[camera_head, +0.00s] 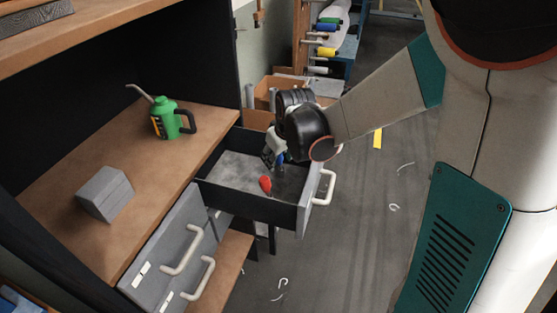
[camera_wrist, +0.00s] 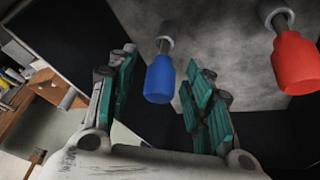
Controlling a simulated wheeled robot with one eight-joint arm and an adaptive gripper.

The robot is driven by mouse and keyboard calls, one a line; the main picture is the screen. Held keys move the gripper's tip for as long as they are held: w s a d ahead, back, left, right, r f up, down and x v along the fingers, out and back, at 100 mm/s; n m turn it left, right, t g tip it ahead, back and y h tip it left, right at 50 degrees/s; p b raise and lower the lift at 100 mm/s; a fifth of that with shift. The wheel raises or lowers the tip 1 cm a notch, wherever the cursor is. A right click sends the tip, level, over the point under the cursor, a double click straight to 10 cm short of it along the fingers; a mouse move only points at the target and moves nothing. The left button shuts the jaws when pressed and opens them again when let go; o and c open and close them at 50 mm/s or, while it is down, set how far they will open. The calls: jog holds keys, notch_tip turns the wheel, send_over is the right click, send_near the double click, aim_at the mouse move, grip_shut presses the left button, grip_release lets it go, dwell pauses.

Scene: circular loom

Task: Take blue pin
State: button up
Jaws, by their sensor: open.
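The blue pin (camera_wrist: 159,80) shows in the wrist view between the two open fingers of my gripper (camera_wrist: 160,95), with its metal end towards the grey drawer floor. The fingers appear apart from it on both sides. In the head view the blue pin (camera_head: 279,158) is a small patch beside my gripper (camera_head: 273,157), partly hidden by it. A red pin (camera_head: 265,184) stands in the same open drawer (camera_head: 240,199), nearer the front; it also shows at the right of the wrist view (camera_wrist: 296,62).
The drawer's dark walls surround the pins closely, and its white handle (camera_head: 324,187) is at the right. A green oil can (camera_head: 168,118) and a grey block (camera_head: 104,194) stand on the wooden shelf at left. Other closed drawers (camera_head: 178,250) are below.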

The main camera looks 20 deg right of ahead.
grip_shut()
jog(key=shift+r, duration=0.2)
jog(key=shift+r+p, duration=0.35)
jog(key=shift+p, duration=0.05)
jog(key=shift+r, duration=0.1)
jog(key=shift+r+p, duration=1.55)
jog(key=shift+r, duration=0.45)
